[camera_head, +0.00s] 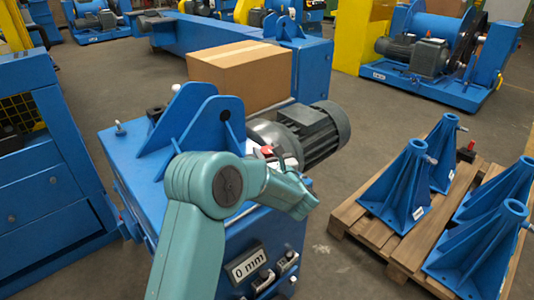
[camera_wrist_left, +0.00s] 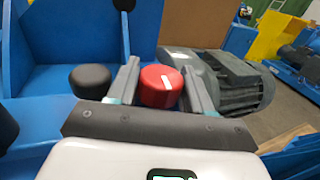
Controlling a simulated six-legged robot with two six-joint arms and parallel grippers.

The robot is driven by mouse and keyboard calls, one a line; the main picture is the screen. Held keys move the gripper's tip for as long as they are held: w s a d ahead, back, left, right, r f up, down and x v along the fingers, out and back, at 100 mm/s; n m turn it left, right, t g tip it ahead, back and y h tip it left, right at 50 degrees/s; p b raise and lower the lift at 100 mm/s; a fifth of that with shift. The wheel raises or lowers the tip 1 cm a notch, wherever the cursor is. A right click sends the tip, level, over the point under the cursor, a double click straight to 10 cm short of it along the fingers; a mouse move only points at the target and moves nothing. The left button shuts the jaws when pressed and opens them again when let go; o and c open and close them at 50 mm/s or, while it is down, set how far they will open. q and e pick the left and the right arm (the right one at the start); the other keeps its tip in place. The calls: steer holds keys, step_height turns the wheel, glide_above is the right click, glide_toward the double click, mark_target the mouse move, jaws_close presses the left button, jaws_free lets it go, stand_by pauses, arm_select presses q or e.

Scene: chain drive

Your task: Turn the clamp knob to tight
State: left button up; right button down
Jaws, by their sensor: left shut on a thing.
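A red clamp knob (camera_wrist_left: 160,88) with a white mark on its top sits between the two fingers of my left gripper (camera_wrist_left: 160,70) in the left wrist view. The white mark points up and slightly right. My left gripper is shut on the knob. In the head view, a bit of the red knob (camera_head: 267,150) shows beyond my left arm, by the motor; my own wrist hides most of the gripper there. A black knob (camera_wrist_left: 90,80) stands just left of the left finger. My right gripper is not in view.
The blue machine (camera_head: 140,190) carries upright plates and a grey motor (camera_head: 312,132) close to my left gripper. A "0 mm" display (camera_head: 246,264) is on its front. A cardboard box (camera_head: 240,72) sits behind. Several blue stands stand on a wooden pallet (camera_head: 375,232) at right.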

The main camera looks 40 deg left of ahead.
arm_select(q)
steer(key=shift+f, duration=0.15)
steer(key=o, duration=0.7)
steer(key=p+v, duration=0.2)
steer(key=v, duration=1.4)
steer(key=shift+s+d, duration=0.1)
steer(key=shift+d, duration=0.1)
